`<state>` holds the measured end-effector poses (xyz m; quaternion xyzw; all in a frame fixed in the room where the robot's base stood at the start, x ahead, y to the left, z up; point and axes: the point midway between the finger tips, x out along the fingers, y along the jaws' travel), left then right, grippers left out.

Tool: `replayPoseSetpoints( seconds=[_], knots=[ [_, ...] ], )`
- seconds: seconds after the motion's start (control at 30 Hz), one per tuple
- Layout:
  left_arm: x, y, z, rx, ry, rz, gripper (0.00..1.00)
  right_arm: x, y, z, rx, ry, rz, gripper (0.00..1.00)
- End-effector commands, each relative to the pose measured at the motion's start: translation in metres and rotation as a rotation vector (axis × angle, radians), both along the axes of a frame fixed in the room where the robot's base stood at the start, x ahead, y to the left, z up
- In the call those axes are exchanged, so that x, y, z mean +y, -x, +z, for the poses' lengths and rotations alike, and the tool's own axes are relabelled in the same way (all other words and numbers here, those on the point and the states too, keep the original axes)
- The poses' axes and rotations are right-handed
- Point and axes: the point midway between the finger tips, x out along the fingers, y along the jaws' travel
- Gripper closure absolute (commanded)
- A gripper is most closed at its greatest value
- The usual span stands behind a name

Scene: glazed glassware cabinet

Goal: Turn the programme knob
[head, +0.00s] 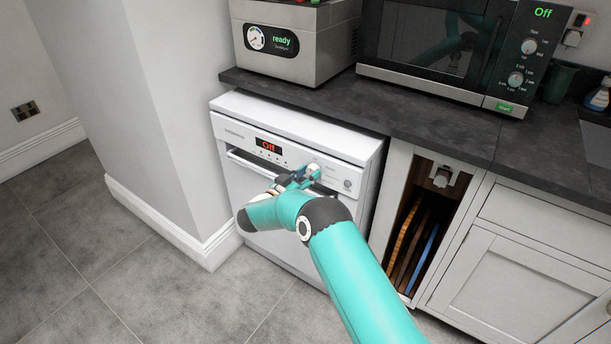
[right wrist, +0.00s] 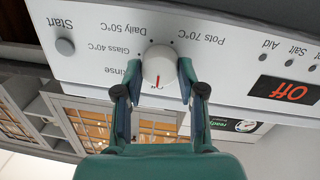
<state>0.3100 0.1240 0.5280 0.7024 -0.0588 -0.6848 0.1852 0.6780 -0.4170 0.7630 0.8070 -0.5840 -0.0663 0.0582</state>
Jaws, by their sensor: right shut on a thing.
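The programme knob (right wrist: 158,68) is a round white knob with a red pointer line on the white dishwasher's control panel. In the right wrist view, which is upside down, labels for Rinse, Glass 40°C, Daily 50°C and Pots 70°C surround it. The display (right wrist: 283,90) reads Off in red; it also shows in the head view (head: 269,146). My right gripper (right wrist: 158,82) has a finger on each side of the knob and is shut on it. In the head view my right gripper (head: 309,171) is at the dishwasher (head: 232,172) front and partly hides the knob. My left gripper is not in view.
A Start button (right wrist: 65,46) sits beside the knob on the panel. The dark worktop (head: 440,129) overhangs nearby, with a steel appliance (head: 320,60) and a microwave (head: 435,45) on it. An open slot with upright boards (head: 413,245) is right of the dishwasher. The floor (head: 120,255) is clear.

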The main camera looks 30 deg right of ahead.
Motion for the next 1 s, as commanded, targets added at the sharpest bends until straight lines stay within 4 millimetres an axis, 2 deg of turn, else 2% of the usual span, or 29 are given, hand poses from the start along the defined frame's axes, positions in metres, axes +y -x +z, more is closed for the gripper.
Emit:
replayPoseSetpoints(
  seconds=[0.03,0.23,0.27,0.4,0.77,0.87,1.0],
  knots=[
    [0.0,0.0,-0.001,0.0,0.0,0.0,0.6,-0.003,0.005,-0.01,0.017,-0.01,-0.012,0.96],
    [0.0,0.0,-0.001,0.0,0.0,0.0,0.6,-0.003,0.005,-0.01,0.017,-0.01,-0.012,0.96],
    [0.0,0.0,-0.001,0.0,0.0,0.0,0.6,-0.003,0.005,-0.01,0.017,-0.01,-0.012,0.56],
    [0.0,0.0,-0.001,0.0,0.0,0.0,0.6,-0.002,0.004,-0.007,0.012,-0.008,-0.01,0.35],
    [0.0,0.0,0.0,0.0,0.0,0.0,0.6,0.002,0.003,-0.003,0.005,-0.006,-0.006,0.35],
    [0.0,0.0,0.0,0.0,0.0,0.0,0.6,0.01,0.005,-0.002,0.005,-0.006,-0.004,0.35],
    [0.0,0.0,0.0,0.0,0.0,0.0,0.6,0.031,0.011,-0.002,0.006,-0.006,-0.002,0.35]
  ],
)
